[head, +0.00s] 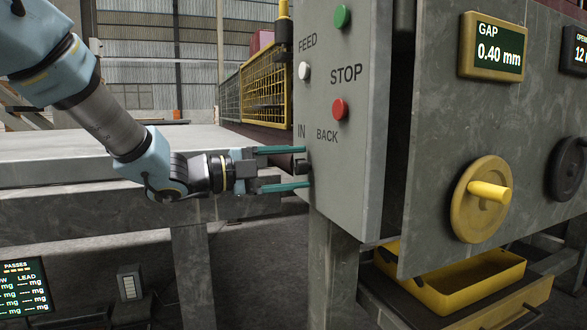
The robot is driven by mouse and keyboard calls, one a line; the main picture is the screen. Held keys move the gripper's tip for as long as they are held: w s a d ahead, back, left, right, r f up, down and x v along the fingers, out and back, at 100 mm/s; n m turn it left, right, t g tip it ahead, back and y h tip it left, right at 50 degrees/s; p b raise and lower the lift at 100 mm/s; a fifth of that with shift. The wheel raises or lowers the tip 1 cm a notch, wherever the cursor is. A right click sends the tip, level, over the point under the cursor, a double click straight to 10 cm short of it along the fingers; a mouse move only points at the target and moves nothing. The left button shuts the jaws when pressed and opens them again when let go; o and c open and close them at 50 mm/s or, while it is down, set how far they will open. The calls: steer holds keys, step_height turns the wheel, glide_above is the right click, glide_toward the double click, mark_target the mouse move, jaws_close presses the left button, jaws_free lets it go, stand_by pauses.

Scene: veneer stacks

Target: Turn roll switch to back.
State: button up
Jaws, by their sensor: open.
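The roll switch (302,166) is a small dark knob on the lower front of the grey control box (349,205), below the labels IN and BACK. My gripper (296,167) reaches in from the left with its two green fingers open, one above and one below the knob. The fingertips are at or very near the box face. The fingers look apart from the knob, with a gap on each side. Which label the knob points to cannot be told from this view.
Above the switch on the box are a red STOP button (339,109), a white FEED button (304,70) and a green button (342,16). A yellow handwheel (480,200) and a GAP display (492,46) are right. A grey table (90,156) lies beneath my arm.

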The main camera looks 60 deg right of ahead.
steer(key=p+v, duration=0.1)
steer(key=v, duration=0.9)
steer(key=shift+w+a, duration=0.2)
steer(key=shift+a, duration=0.15)
